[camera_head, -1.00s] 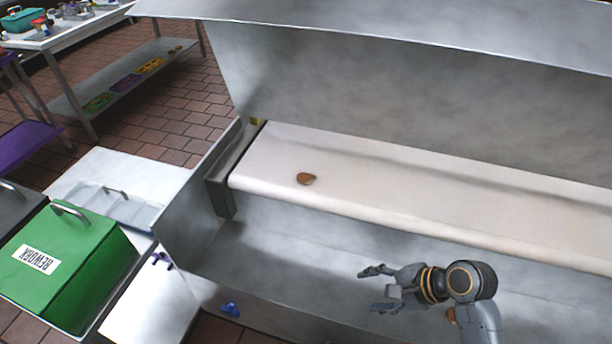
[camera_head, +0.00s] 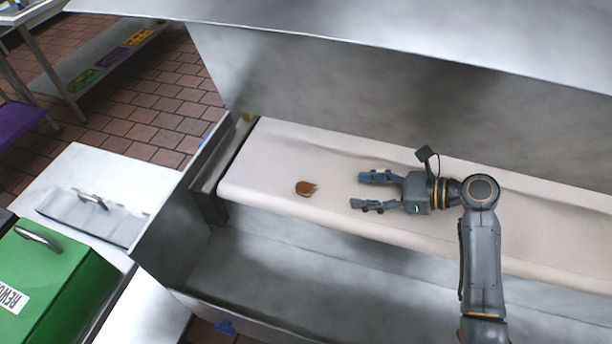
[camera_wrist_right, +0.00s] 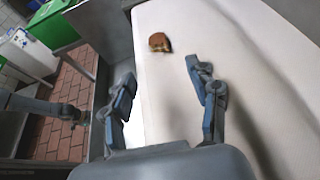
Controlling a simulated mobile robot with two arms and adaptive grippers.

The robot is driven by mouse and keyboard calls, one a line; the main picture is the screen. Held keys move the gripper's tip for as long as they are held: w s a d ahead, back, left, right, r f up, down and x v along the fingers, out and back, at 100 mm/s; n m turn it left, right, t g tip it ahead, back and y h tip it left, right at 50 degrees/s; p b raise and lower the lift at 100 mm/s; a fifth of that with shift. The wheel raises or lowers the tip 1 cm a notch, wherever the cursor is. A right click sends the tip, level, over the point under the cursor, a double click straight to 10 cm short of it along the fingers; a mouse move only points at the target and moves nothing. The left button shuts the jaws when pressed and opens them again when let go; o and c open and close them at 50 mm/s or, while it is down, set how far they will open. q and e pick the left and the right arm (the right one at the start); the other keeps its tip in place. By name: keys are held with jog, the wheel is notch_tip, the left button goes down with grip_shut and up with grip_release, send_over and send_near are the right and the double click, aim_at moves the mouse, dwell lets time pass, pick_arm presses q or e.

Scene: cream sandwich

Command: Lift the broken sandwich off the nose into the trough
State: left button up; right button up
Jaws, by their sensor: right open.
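The broken sandwich (camera_head: 305,188) is a small brown piece with a jagged right edge. It lies on the cream belt (camera_head: 270,150), near its left end and front edge. It also shows in the right wrist view (camera_wrist_right: 159,42), ahead of the fingers. My right gripper (camera_head: 366,191) is over the belt to the right of the sandwich, open and empty, its fingers pointing left toward it, with a clear gap between. The metal trough (camera_head: 260,265) runs below the front of the belt and looks empty where visible. My left gripper is not identifiable in the head view.
A metal wall (camera_head: 300,85) rises behind the belt. A metal end plate (camera_head: 225,160) closes the belt's left end. A green bin (camera_head: 60,290) and a white-topped counter (camera_head: 110,170) stand at the left. The belt around the sandwich is clear.

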send_near(307, 188)
jog(key=x, duration=0.2)
jog(key=shift+a+f+p, duration=0.15)
jog(key=shift+a+p, duration=0.15)
jog(key=shift+a, duration=0.05)
jog(key=shift+a+f, duration=0.15)
jog(key=shift+a, duration=0.05)
jog(key=shift+w+a+p, duration=0.3)
jog(key=shift+w+a, duration=0.05)
jog(key=shift+a, duration=0.35)
jog(key=x, duration=0.2)
jog(key=shift+w+a+f, duration=0.2)
jog(key=shift+a+f, duration=0.05)
jog(key=shift+w+a+f, duration=0.15)
jog(key=shift+a, duration=0.15)
jog(key=shift+a+f, duration=0.1)
pick_arm(q)
jog(key=s, duration=0.1)
jog(key=s+r, duration=0.1)
jog(key=s, duration=0.2)
jog(key=shift+r, duration=0.3)
pick_arm(e)
jog(key=c, duration=0.8)
